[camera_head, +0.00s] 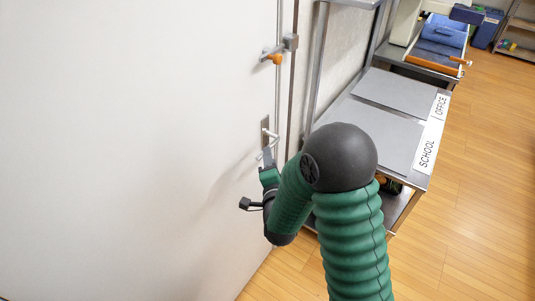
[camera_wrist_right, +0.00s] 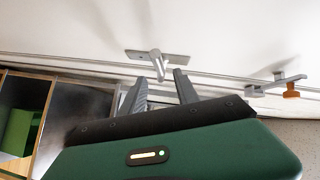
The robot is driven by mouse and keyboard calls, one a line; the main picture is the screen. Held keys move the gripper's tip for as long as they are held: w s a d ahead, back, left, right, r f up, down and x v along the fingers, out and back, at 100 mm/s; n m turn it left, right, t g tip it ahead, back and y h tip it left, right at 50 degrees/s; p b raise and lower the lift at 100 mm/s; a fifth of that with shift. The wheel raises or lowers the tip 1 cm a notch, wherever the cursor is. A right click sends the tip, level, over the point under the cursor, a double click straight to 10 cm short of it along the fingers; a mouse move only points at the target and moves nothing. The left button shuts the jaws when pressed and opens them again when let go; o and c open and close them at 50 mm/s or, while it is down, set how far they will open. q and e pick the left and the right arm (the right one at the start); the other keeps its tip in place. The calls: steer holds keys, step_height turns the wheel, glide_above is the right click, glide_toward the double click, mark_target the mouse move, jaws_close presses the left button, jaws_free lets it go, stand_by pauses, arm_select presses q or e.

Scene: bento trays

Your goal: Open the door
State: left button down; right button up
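The white door (camera_head: 130,130) fills the left of the head view and looks closed. Its metal lever handle (camera_head: 270,134) sits on a small plate near the door's right edge. The handle also shows in the right wrist view (camera_wrist_right: 156,62), with its lever end close to the gap between my fingertips. My right gripper (camera_head: 267,154) is at the handle, just below it in the head view. In the wrist view its two grey fingers (camera_wrist_right: 159,84) are spread apart with nothing held between them. I cannot tell whether they touch the handle. My left gripper is not in view.
A latch with an orange knob (camera_head: 273,58) is above the handle; the knob also shows in the wrist view (camera_wrist_right: 291,94). A metal table (camera_head: 411,178) with grey mats and OFFICE and SCHOOL labels stands right of the door. Wooden floor (camera_head: 480,190) at the right is clear.

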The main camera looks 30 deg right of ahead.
steer(key=p+x, duration=0.1)
steer(key=x, duration=0.7)
steer(key=shift+w, duration=0.2)
steer(key=shift+f, duration=0.1)
jaws_close()
stand_by(0.8)
